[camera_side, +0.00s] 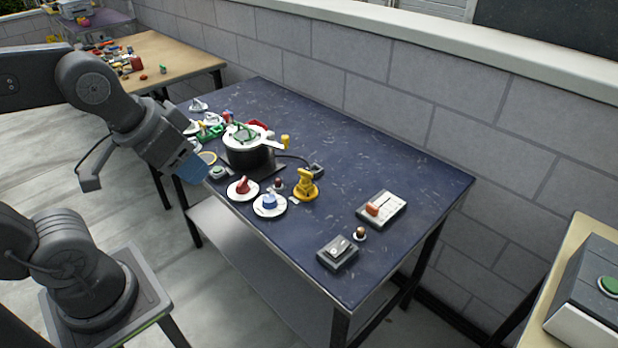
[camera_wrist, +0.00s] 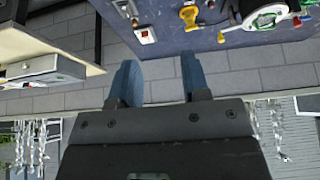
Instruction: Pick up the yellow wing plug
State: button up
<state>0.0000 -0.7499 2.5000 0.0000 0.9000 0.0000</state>
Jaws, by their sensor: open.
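Two yellow things stand on the dark blue table (camera_side: 400,180), and I cannot tell for certain which is the wing plug. The larger yellow piece (camera_side: 306,183) stands upright near the middle; it shows at the top of the wrist view (camera_wrist: 189,15). A smaller yellow piece (camera_side: 285,141) stands behind the pot, and it also shows in the wrist view (camera_wrist: 221,37). My gripper (camera_side: 193,170) is off the table's left edge, apart from both. Its blue fingers are spread with nothing between them in the wrist view (camera_wrist: 157,75).
A black pot with a white lid (camera_side: 247,152) stands left of the larger yellow piece. A red knob (camera_side: 243,185) and a blue knob (camera_side: 269,202) sit on white discs in front. A switch box (camera_side: 337,252) and a slider box (camera_side: 381,208) stand right. The table's back right is clear.

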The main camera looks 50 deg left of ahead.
dwell(0.3)
jog(key=shift+o, duration=1.4)
